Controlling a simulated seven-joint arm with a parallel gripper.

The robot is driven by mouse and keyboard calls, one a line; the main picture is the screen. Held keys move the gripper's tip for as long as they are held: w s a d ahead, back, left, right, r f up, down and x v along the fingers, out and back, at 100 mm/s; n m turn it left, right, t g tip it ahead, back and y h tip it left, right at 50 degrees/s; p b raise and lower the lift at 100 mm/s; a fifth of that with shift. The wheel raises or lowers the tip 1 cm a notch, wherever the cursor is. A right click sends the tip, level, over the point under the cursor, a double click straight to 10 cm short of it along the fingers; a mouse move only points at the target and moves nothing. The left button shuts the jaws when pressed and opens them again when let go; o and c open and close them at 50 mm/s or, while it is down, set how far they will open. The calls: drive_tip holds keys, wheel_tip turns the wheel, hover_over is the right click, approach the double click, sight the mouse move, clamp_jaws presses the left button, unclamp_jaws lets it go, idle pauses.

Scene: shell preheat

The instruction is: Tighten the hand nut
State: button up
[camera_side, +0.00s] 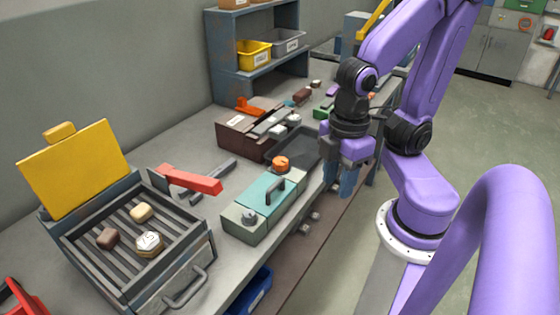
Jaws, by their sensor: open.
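An orange round knob (280,164), which may be the hand nut, sits at the back end of a teal-topped grey box (262,192) at the bench's front edge. A smaller grey knob (248,216) is at the box's near end, and a dark handle (274,189) stands on its lid. I cannot tell for sure which knob is the hand nut. My gripper (346,188) points down to the right of the box, near the bench's front edge, apart from both knobs. It is open, and I see nothing held between its blue fingers.
A grill-like tray (72,240) with a raised yellow lid (75,165) holds several small pieces at the left. A red-handled lever (190,180) lies behind the teal box. A brown box (238,137) and shelves (222,62) stand farther back. A blue bin (250,293) is below the bench edge.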

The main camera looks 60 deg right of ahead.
drive_tip(key=o, duration=0.5)
drive_tip(key=shift+o, duration=0.2)
drive_tip(key=shift+w, duration=0.35)
drive_tip(key=n, duration=0.1)
hover_over(281, 161)
wheel_tip(281, 161, down, 16)
drive_tip(key=shift+w+f, duration=0.1)
drive_tip(key=shift+f, duration=0.15)
drive_tip(key=c, duration=1.1)
